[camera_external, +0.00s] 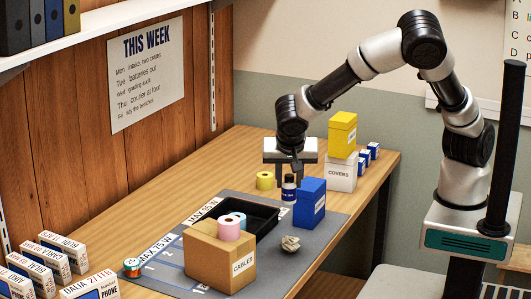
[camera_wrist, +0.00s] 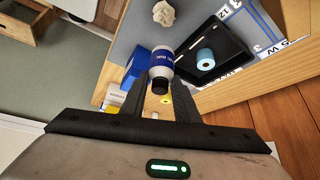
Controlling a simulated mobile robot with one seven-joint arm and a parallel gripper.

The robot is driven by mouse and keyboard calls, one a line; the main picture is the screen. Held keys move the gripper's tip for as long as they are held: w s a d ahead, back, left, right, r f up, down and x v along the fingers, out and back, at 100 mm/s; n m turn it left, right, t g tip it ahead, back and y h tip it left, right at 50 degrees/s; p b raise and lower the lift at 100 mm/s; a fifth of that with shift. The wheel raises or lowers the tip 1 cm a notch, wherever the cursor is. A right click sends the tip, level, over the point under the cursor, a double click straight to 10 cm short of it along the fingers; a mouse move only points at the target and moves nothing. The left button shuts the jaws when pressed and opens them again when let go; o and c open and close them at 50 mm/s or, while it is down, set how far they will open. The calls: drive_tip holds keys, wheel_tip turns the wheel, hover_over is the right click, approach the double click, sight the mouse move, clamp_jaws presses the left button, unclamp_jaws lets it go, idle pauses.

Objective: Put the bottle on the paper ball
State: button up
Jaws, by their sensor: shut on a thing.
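In the wrist view the bottle (camera_wrist: 161,64) sits between the two dark fingers of my gripper (camera_wrist: 160,88). I cannot tell whether its base touches the surface. The crumpled beige paper ball (camera_external: 290,243) lies on the grey mat, nearer the camera than the bottle and apart from it. The paper ball also shows at the top of the wrist view (camera_wrist: 163,13).
A blue box (camera_external: 310,203) stands just right of the bottle. A black tray (camera_external: 262,210) and a cardboard cables box (camera_external: 220,263) holding rolls are to the left. A yellow roll (camera_external: 265,181) and a covers box (camera_external: 342,174) with a yellow box on it are nearby.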

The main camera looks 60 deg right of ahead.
wheel_tip(320, 180, down, 10)
drive_tip(key=shift+s+d+r+b, duration=0.1)
drive_tip(key=shift+s+r+b, duration=0.05)
drive_tip(key=shift+b, duration=0.55)
drive_tip(key=shift+f, duration=0.2)
drive_tip(key=o, duration=1)
drive_tip(key=shift+r, duration=0.1)
drive_tip(key=shift+o, duration=0.2)
